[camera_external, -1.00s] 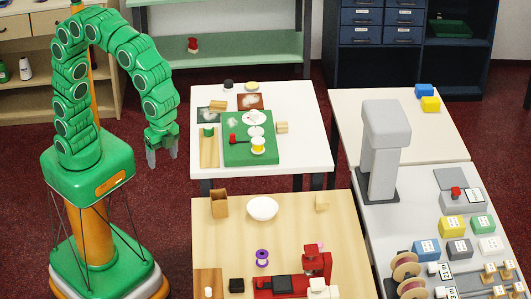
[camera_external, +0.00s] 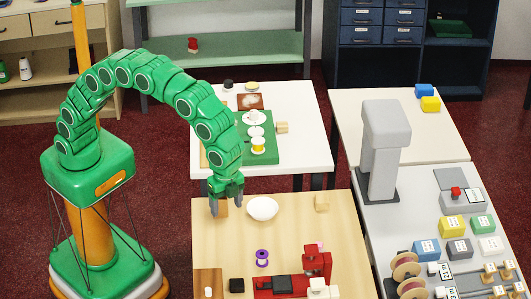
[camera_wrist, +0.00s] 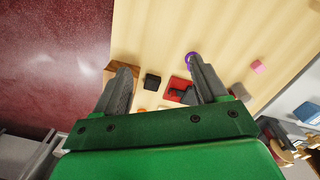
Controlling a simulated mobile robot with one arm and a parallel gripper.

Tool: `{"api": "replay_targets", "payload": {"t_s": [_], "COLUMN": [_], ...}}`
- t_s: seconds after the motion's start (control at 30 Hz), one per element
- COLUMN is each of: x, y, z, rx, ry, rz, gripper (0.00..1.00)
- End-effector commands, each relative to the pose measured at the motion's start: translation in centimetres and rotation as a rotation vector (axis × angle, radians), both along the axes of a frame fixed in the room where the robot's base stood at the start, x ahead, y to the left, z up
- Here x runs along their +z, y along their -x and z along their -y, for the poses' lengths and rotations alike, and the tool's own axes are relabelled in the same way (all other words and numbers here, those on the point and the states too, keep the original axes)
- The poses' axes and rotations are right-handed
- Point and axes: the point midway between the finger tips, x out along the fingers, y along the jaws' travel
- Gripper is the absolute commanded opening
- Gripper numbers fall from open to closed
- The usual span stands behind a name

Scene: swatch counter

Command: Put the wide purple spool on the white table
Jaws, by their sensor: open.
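The purple spool (camera_external: 262,257) stands on the light wooden table (camera_external: 285,225), left of the red machine; its purple rim also shows in the wrist view (camera_wrist: 190,58), just past the tip of the right finger.
A white bowl (camera_external: 262,208) sits right of my gripper. A red machine (camera_external: 316,262), a black block (camera_external: 236,285) and a wooden board (camera_external: 208,280) are toward the front. The middle of the wooden table is clear.

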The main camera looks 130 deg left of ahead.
Motion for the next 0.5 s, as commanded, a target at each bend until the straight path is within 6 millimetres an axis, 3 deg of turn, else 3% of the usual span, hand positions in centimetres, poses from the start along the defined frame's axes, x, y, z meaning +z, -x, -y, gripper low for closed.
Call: {"api": "replay_targets", "payload": {"t_s": [0.2, 0.5], "x": [-3.5, -7.9], "y": [-3.9, -8.3], "z": [-1.2, -2.7], "rx": [-0.028, -0.065], "ry": [0.0, -0.004], "rz": [0.009, 0.025], "gripper": [0.72, 0.72]}}
